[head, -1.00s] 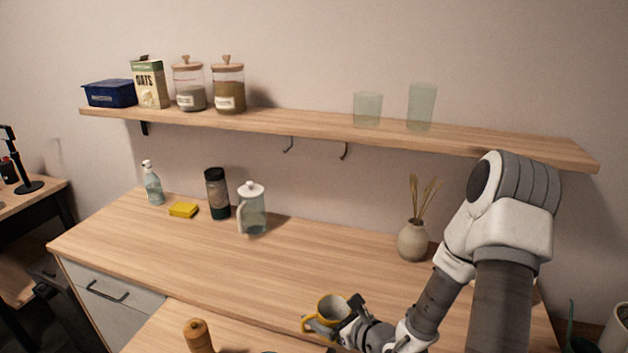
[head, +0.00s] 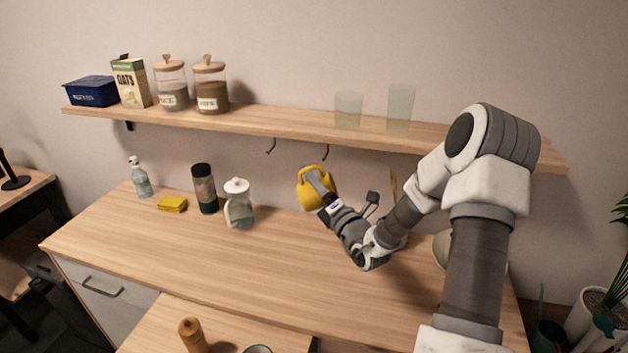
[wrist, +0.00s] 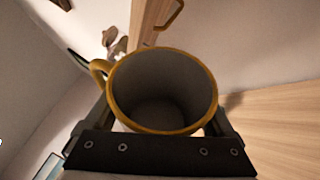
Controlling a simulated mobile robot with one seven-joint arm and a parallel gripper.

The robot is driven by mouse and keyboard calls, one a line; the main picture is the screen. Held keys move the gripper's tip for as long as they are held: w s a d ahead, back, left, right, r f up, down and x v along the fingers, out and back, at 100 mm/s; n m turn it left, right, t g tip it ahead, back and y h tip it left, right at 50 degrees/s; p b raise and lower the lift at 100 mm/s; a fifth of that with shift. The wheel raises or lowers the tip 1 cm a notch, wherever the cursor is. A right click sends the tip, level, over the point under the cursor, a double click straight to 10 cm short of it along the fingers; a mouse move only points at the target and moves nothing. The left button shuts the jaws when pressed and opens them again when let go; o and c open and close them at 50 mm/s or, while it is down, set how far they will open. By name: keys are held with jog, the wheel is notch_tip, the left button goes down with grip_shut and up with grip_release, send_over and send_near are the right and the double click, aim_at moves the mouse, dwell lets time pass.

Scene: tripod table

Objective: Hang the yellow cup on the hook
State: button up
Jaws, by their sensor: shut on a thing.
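My gripper (head: 319,187) is shut on the yellow cup (head: 309,194) and holds it in the air above the counter. The cup is tilted in the head view, with a yellow loop along its top. In the wrist view its yellow rim (wrist: 163,129) and grey inside face the camera, and its handle (wrist: 99,70) sticks out to the left. Two dark hooks hang under the wall shelf, a left hook (head: 271,146) and a right hook (head: 325,153). The cup is below the right hook and apart from it. Both hooks are empty.
The wooden shelf (head: 290,122) holds two glasses, jars, an oats box and a blue box. My arm partly hides a vase (head: 441,248).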

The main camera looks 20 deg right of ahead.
jog(key=w+d+b, duration=0.3)
jog(key=w+d, duration=0.3)
jog(key=w, duration=0.2)
jog(key=shift+w+f, duration=0.15)
jog(key=shift+w, duration=0.05)
jog(key=shift+w+d, duration=0.15)
grip_shut()
jog(key=shift+w+f, duration=0.2)
jog(key=shift+f, duration=0.55)
dwell(0.5)
jog(key=o, duration=1.3)
grip_release()
jog(key=shift+o, duration=0.2)
